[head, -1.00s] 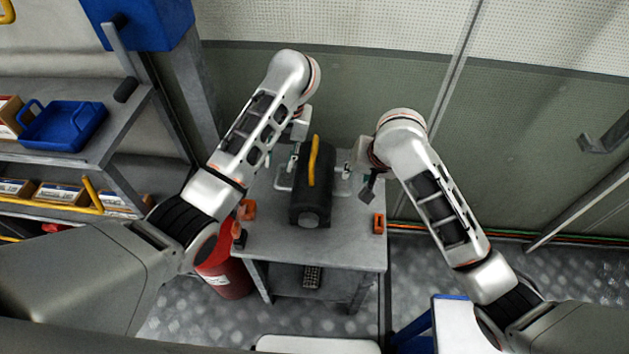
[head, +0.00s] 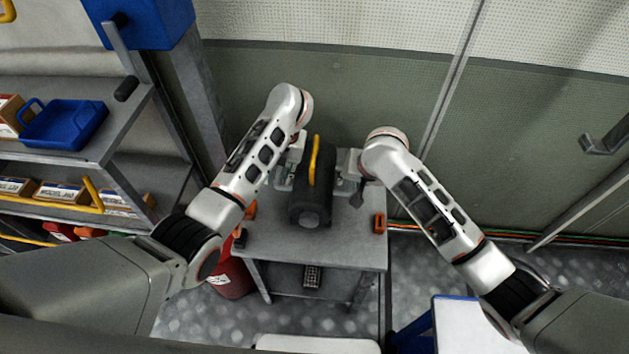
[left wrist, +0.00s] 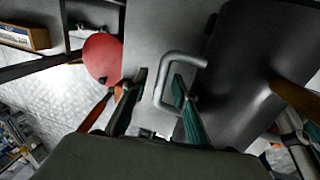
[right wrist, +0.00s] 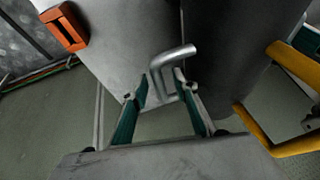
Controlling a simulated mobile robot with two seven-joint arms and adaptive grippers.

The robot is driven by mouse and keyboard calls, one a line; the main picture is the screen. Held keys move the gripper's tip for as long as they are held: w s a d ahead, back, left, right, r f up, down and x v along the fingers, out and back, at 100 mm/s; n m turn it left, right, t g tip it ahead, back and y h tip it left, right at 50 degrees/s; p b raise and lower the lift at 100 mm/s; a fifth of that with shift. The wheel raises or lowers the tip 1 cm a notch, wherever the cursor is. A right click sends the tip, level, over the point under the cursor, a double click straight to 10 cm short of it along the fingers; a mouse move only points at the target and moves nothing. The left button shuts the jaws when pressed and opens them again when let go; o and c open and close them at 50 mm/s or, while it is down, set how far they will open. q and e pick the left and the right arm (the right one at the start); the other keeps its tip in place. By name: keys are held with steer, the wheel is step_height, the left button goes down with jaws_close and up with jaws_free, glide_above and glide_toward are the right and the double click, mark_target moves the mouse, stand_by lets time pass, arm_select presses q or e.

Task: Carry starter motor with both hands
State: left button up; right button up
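The starter motor (head: 311,205) is a dark cylinder with a yellow handle (head: 315,160) on top, lying on a grey table. My left gripper (head: 284,178) is at its left side. In the left wrist view my left fingers (left wrist: 158,88) are open, one on each side of a grey metal side handle (left wrist: 170,75). My right gripper (head: 349,178) is at the motor's right side. In the right wrist view the right fingers (right wrist: 161,85) are open around the other grey side handle (right wrist: 173,58). Whether any finger touches a handle is unclear.
The grey table (head: 350,240) is bare in front and to the right, apart from an orange item (head: 380,222) near its right edge. A red cylinder (head: 232,278) stands at its left. Shelves with a blue tray (head: 65,128) are further left.

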arm_select(q)
jaws_close()
arm_select(e)
jaws_close()
